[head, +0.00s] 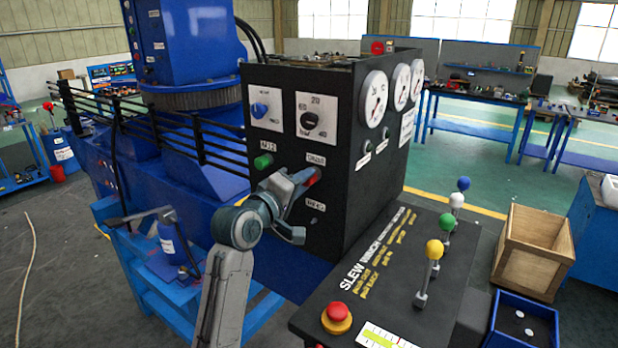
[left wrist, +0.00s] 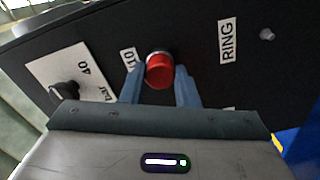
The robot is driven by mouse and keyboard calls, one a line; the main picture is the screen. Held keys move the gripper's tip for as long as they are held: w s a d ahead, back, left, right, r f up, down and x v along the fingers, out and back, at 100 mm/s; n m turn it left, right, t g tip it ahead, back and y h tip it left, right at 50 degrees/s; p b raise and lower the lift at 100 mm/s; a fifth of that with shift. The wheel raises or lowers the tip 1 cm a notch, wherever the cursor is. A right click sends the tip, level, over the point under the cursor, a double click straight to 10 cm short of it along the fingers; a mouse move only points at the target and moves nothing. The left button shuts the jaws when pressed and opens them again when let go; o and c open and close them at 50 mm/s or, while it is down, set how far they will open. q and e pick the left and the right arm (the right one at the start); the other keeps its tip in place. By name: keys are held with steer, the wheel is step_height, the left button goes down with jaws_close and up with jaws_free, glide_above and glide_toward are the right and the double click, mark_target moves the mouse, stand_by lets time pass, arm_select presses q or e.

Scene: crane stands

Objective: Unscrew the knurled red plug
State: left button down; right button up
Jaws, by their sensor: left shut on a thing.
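The red plug (head: 313,177) sits on the front face of the black control box (head: 290,85), below a small label. My left gripper (head: 308,182) reaches it from the left and front, with its fingers around the plug. In the left wrist view the red plug (left wrist: 159,71) shows between the two blue fingers of my left gripper (left wrist: 160,85), with a pale ring at its base against the panel. The gripper is shut on the plug. The knurling is too small to make out. My right gripper is not in view.
A green knob (head: 263,161), a blue knob (head: 259,108) and a black dial (head: 309,120) share the panel. A lever console (head: 400,260) with a red button (head: 337,316) stands to the right. A wooden crate (head: 533,250) stands beyond it.

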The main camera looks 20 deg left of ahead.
arm_select(q)
steer(key=shift+f, duration=0.2)
steer(key=n, duration=0.5)
steer(key=c, duration=1.2)
jaws_free()
steer(key=shift+o, duration=0.8)
steer(key=shift+s+r, duration=0.15)
steer(key=shift+c, duration=0.7)
